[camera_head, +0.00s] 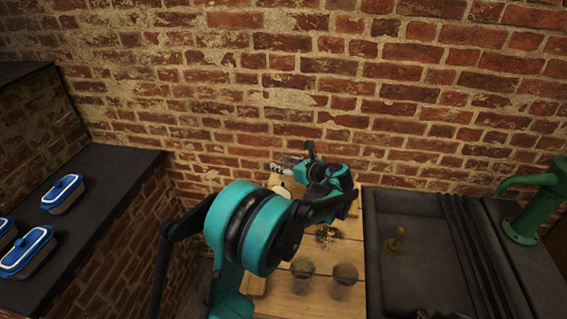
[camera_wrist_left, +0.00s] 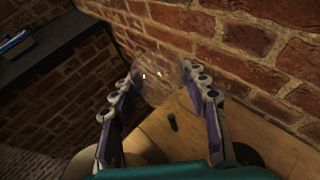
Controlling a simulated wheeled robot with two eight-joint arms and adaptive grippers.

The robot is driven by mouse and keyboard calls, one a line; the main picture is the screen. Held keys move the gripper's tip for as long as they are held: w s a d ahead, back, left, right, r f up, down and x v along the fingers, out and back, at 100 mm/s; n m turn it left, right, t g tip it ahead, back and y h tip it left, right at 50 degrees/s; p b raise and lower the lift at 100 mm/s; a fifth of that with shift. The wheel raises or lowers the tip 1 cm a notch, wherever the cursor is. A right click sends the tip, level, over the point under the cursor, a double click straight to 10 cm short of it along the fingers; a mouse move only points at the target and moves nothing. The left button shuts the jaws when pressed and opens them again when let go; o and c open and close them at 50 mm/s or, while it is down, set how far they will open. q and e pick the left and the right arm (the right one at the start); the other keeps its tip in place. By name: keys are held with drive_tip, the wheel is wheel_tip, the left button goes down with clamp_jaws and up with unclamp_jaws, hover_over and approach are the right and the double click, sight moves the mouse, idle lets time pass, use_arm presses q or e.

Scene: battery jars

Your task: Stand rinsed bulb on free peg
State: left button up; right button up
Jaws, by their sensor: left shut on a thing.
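My left gripper (camera_head: 284,169) reaches over the far end of the wooden table (camera_head: 282,302), close to the brick wall. In the left wrist view its two fingers (camera_wrist_left: 155,85) are shut on a clear glass bulb (camera_wrist_left: 158,88), which is see-through and hard to outline. A short dark peg (camera_wrist_left: 172,122) shows below the bulb, on or above the pale wood; I cannot tell if they touch. A pale rounded thing (camera_head: 281,190) shows under the gripper in the head view, partly hidden by my arm. My right gripper is not in view.
Two glass jars (camera_head: 302,268) (camera_head: 345,273) stand on the near part of the table. Small dark items (camera_head: 326,236) lie behind them. A dark sink (camera_head: 410,275) holds a brass-coloured piece (camera_head: 396,241). A green pump (camera_head: 525,215) stands right. Blue-lidded boxes (camera_head: 63,192) sit on the left counter.

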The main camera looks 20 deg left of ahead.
use_arm(q)
drive_tip(key=shift+f+b, duration=2.85)
drive_tip(key=shift+f, duration=1.25)
drive_tip(key=o, duration=1)
wheel_tip(320, 180, up, 10)
